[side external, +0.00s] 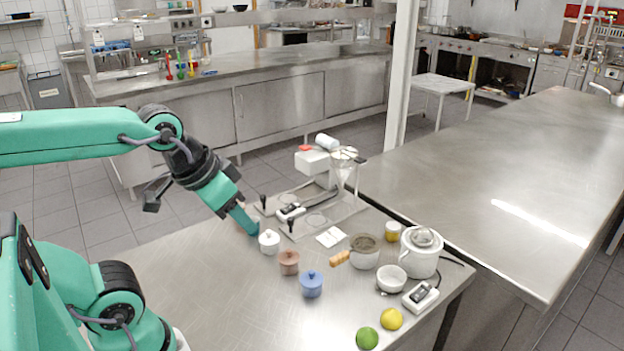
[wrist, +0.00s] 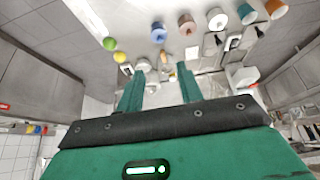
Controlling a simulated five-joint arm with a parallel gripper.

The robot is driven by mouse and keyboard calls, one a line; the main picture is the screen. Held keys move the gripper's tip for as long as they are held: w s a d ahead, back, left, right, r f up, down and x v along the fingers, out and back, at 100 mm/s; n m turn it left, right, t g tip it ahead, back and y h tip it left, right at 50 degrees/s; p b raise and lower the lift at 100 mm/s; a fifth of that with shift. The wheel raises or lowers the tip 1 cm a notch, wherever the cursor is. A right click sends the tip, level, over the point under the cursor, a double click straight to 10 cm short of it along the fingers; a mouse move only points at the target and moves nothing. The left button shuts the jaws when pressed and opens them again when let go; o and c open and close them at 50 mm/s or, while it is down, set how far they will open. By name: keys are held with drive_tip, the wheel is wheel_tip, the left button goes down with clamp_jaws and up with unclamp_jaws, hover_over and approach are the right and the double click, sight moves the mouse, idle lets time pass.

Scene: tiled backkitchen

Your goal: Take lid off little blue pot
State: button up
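The little blue pot (side external: 311,288) stands upright on the steel table, front centre in the side view. Its blue lid (side external: 311,275) with a round knob sits on top. The blue pot also shows in the wrist view (wrist: 158,33), beyond my fingers. My gripper (side external: 243,216) is above and left of the blue pot in the side view, near the white pot and apart from the blue one. In the wrist view my gripper (wrist: 160,72) has its two green fingers spread, with nothing held between them.
A white lidded pot (side external: 269,243) and a brown lidded pot (side external: 289,264) stand in a row with the blue one. A saucepan (side external: 364,254), white bowl (side external: 391,279), lime (side external: 367,338) and lemon (side external: 391,319) lie to the right. Table left of the pots is clear.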

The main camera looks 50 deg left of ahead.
drive_tip(key=shift+o, duration=0.4)
drive_tip(key=shift+w, duration=0.1)
drive_tip(key=m+g, duration=0.1)
drive_tip(key=g, duration=0.5)
hover_over(312, 273)
drive_tip(key=shift+f, duration=6.25)
drive_tip(key=shift+f, duration=1.25)
drive_tip(key=shift+f, duration=0.1)
